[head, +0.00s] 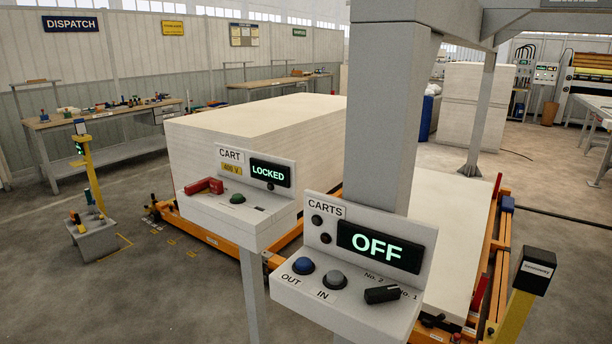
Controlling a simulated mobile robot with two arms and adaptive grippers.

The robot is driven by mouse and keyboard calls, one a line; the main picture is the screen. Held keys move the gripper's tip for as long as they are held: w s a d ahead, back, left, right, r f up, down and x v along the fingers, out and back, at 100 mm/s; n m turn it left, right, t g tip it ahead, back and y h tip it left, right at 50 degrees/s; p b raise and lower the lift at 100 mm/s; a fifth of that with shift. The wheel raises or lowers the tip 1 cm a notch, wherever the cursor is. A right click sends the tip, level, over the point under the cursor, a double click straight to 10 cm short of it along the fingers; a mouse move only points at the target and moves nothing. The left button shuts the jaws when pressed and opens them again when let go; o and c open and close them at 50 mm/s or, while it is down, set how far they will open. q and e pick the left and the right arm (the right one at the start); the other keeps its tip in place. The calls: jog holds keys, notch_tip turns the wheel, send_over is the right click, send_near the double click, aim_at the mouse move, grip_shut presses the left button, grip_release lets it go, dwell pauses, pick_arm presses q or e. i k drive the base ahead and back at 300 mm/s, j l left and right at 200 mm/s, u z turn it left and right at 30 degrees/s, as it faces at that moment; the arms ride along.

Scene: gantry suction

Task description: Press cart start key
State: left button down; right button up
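The panel marked CART (233,215) stands on a post left of the grey column, with a 400 V label and a display (270,173) reading LOCKED. A green button (238,198) and a red handle-like part (204,186) sit on its top. In front of it, to the right, is the panel marked CARTS (340,312), with a display (380,247) reading OFF. It has a blue OUT button (303,265), a grey IN button (334,279) and a black selector knob (381,294) between No. 2 and No. 1. Neither gripper is in view.
A grey column (385,120) rises behind the CARTS panel. Large pale stacks (260,125) lie on orange carts (215,240). A yellow post with a black box (537,272) stands at right, another yellow post (90,170) at left.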

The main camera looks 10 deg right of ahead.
aim_at(238, 197)
jog(key=i+j+z, duration=0.45)
jog(key=j, duration=0.2)
jog(key=i+j+z, duration=0.1)
jog(key=j+z, duration=0.15)
jog(key=j, duration=0.15)
